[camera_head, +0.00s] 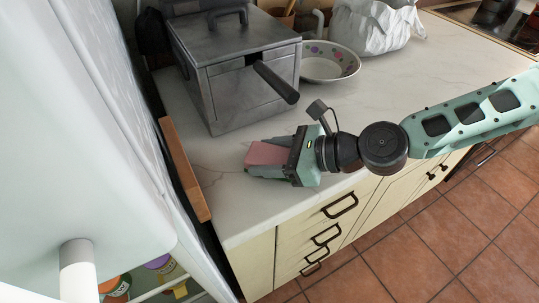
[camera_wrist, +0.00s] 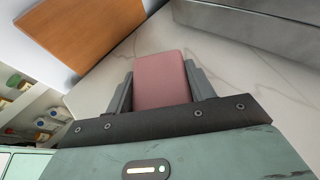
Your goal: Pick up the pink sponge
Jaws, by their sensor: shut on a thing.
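The pink sponge (camera_head: 266,154) is a flat pink block at the left end of the white counter. My gripper (camera_head: 262,157) reaches in from the right and is shut on it, with one finger along each side. In the wrist view the sponge (camera_wrist: 160,80) lies between the two grey fingers of my gripper (camera_wrist: 160,90). Its near end is hidden behind the dark gripper plate. I cannot tell whether the sponge touches the counter.
A grey metal box with a dark handle (camera_head: 240,80) stands behind the sponge. A wooden board (camera_head: 184,168) leans at the counter's left edge beside a white fridge (camera_head: 75,110). A patterned bowl (camera_head: 328,64) and a white bag (camera_head: 372,27) are further back. The counter's middle (camera_head: 400,85) is clear.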

